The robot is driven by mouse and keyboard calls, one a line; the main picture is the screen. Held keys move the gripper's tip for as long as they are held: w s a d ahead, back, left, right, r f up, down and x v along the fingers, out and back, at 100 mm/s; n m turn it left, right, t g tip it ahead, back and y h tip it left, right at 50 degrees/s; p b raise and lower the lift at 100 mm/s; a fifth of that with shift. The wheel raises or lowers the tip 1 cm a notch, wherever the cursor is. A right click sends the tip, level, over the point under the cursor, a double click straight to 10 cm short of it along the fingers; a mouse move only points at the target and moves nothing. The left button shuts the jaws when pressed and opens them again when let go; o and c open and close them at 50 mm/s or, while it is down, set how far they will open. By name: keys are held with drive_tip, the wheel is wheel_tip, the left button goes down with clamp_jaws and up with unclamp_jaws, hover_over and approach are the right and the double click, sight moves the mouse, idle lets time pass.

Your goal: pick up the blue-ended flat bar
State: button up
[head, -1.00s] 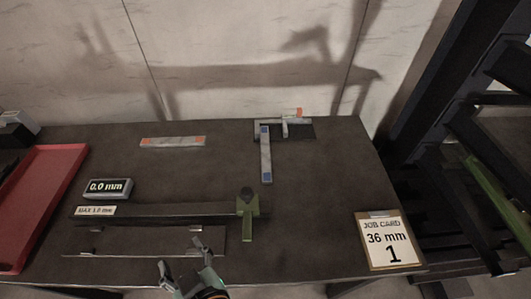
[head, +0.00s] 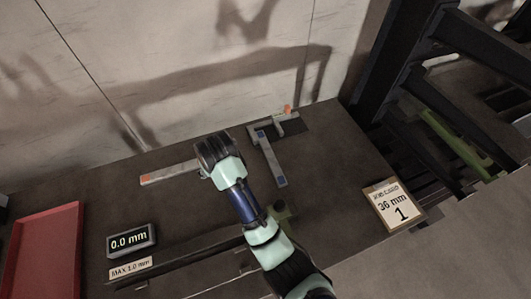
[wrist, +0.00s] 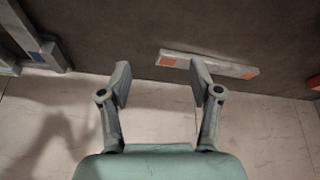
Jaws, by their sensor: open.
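The blue-ended flat bar (head: 268,160) is grey with a blue patch at each end. It lies on the dark table, right of my arm in the head view, with its far end against or very near a grey angled fixture (head: 286,124). An orange-ended flat bar (wrist: 210,65) shows beyond the right fingertip. In the head view, my arm hides the fingers and part of this orange-ended bar (head: 168,174).
A 0.0 mm display (head: 132,240) and a MAX 1.0 mm label (head: 131,268) stand at the left. A red tray (head: 47,250) is at far left. A job card reading 36 mm, 1 (head: 393,205) lies at the right edge. A long rail (head: 190,268) runs along the front.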

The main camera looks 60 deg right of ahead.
drive_tip(key=s+d+m+g+y+p, duration=0.1)
drive_tip(key=s+d+g, duration=0.15)
drive_tip(key=d, duration=0.35)
drive_tip(key=s+d+m+g, duration=0.1)
drive_tip(key=s+d, duration=0.3)
drive_tip(key=d, duration=0.2)
drive_tip(key=m+y, duration=0.1)
hover_over(270, 156)
drive_tip(key=shift+s+d+r+g+p, duration=0.15)
drive_tip(key=shift+d+g+p, duration=0.1)
drive_tip(key=shift+g+p, duration=0.15)
drive_tip(key=shift+s+d+m, duration=0.15)
drive_tip(key=shift+s+m, duration=0.1)
drive_tip(key=shift+m, duration=0.05)
drive_tip(key=f+b, duration=0.1)
drive_tip(key=f, duration=0.1)
drive_tip(key=f+b, duration=0.1)
drive_tip(key=f, duration=0.2)
drive_tip(key=f+b, duration=0.1)
drive_tip(key=f, duration=0.2)
drive_tip(key=shift+w+a+f, duration=0.1)
drive_tip(key=shift+w+a, duration=0.25)
drive_tip(key=shift+c, duration=0.3)
clamp_jaws()
